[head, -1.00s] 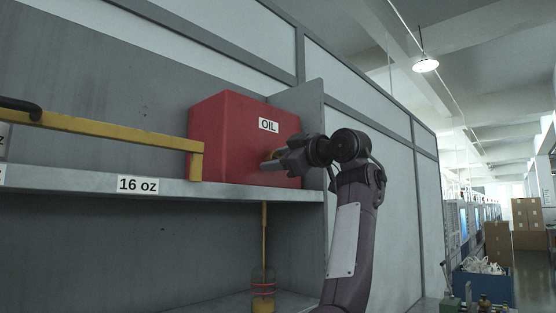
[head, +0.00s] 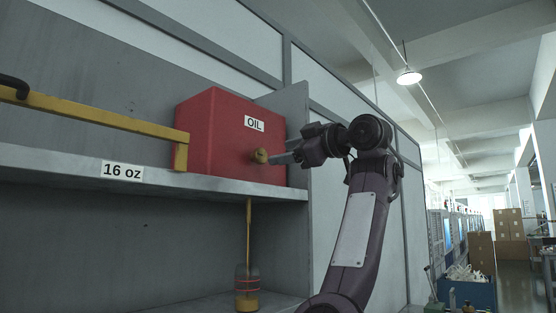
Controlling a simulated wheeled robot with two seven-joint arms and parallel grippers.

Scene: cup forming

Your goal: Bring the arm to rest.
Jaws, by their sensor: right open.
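My right arm rises from the bottom of the head view. Its gripper (head: 283,158) is open and points left at the red oil box. The fingers are just right of a small brass knob (head: 260,156) on the box's front and look apart from it. The red box (head: 212,140) carries an "OIL" label and stands on the upper shelf. My left gripper is not in view.
The grey shelf (head: 60,165) bears a "16 oz" label. A yellow bar (head: 95,117) with a black handle runs above it. Below stands a clear container (head: 247,285) with amber liquid under a thin pipe. A side panel closes the shelf's right end.

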